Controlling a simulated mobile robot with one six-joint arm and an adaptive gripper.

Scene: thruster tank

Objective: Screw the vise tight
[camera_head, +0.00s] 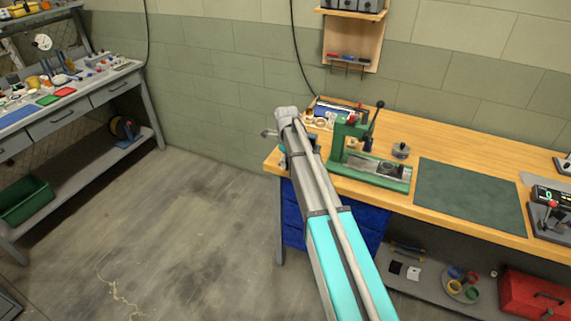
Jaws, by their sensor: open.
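My arm reaches up from the bottom of the view to the left end of the wooden workbench (460,150). Its light grey upper part covers the bench corner. My gripper cannot be made out; it seems hidden behind my arm. I cannot clearly identify the vise. Small grey and dark parts (282,152) show at the bench's left edge beside my arm, but I cannot tell whether they belong to a vise. No screw handle or vise jaws can be made out.
A green lever press (372,170) stands on the bench just right of my arm, its lever upright. A dark green mat (469,194) lies farther right. A blue drawer unit (362,228) is under the bench. The floor (175,230) to the left is clear.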

